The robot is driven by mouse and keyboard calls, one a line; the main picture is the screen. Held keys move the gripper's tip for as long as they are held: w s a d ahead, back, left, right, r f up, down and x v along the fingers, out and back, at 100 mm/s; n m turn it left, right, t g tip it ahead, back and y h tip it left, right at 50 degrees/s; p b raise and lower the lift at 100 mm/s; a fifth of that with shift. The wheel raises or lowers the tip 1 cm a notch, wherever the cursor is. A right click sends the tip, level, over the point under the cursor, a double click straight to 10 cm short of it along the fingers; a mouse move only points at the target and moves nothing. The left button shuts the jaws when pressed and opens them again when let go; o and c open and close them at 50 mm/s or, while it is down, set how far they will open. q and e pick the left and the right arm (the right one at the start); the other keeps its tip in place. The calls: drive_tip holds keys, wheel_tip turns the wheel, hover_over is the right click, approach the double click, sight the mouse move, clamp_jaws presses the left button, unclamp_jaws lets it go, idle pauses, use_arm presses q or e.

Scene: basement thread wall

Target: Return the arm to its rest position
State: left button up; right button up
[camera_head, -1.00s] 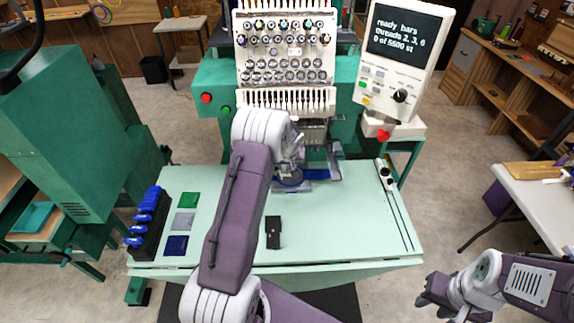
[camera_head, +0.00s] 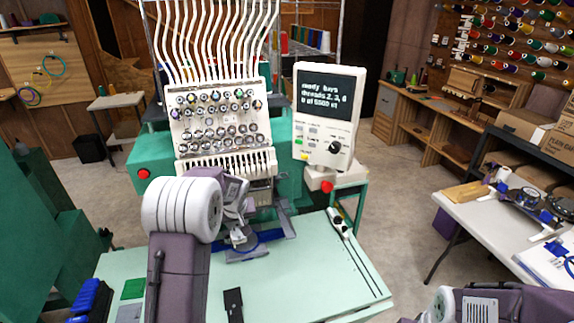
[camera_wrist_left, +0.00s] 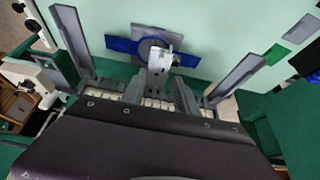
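My left arm reaches up from the bottom of the head view. Its left gripper (camera_head: 238,212) is at the sewing area of the embroidery machine (camera_head: 222,120), partly hidden behind my wrist. In the left wrist view the gripper's two grey fingers (camera_wrist_left: 160,45) stand wide apart with nothing gripped. A white machine part (camera_wrist_left: 160,60) and a blue hoop piece (camera_wrist_left: 122,45) show between and beyond them; I cannot tell whether they touch. My right arm shows only at the bottom right edge; its gripper is out of frame.
The pale green machine table (camera_head: 290,275) holds a black case (camera_head: 233,303), a green swatch (camera_head: 132,289) and a long tool (camera_head: 340,223). A control panel (camera_head: 328,115) stands right of the machine head. A white table (camera_head: 475,215) is at right, with open floor between.

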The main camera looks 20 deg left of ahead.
use_arm(q)
drive_tip(key=s+d+r+m+h, duration=0.15)
drive_tip(key=s+d+r, duration=0.25)
drive_tip(key=s+d, duration=0.45)
drive_tip(key=s+d+f+m+g, duration=0.1)
drive_tip(key=s+d+f+m, duration=0.1)
drive_tip(key=s, duration=0.6)
drive_tip(key=s+d+f+m+g+h, duration=0.1)
drive_tip(key=s+d+f, duration=0.3)
drive_tip(key=s, duration=0.4)
drive_tip(key=shift+s+d+f+m+g, duration=0.15)
drive_tip(key=shift+d+m+g, duration=0.15)
drive_tip(key=shift+m+g, duration=0.4)
drive_tip(key=shift+s+h, duration=0.1)
drive_tip(key=shift+h, duration=0.15)
drive_tip(key=shift+a, duration=0.1)
